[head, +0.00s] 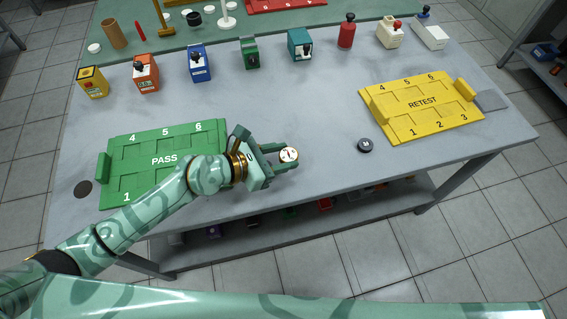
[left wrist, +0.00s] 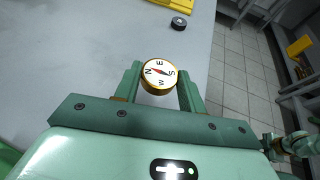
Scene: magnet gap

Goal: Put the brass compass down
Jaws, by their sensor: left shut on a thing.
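The brass compass (left wrist: 159,76) has a gold rim, a white dial with letters and a red needle. My left gripper (left wrist: 161,88) is shut on it, with one green finger on each side. In the head view the compass (head: 289,154) sits at the tips of my left gripper (head: 285,157), over the grey table (head: 310,110) right of the green PASS tray. I cannot tell whether it touches the table top. My right gripper is not in view.
The green PASS tray (head: 165,140) lies at left and the yellow RETEST tray (head: 425,127) at right. A small black disc (head: 365,145) lies left of the yellow tray. Several coloured devices line the back edge. The table's middle is clear.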

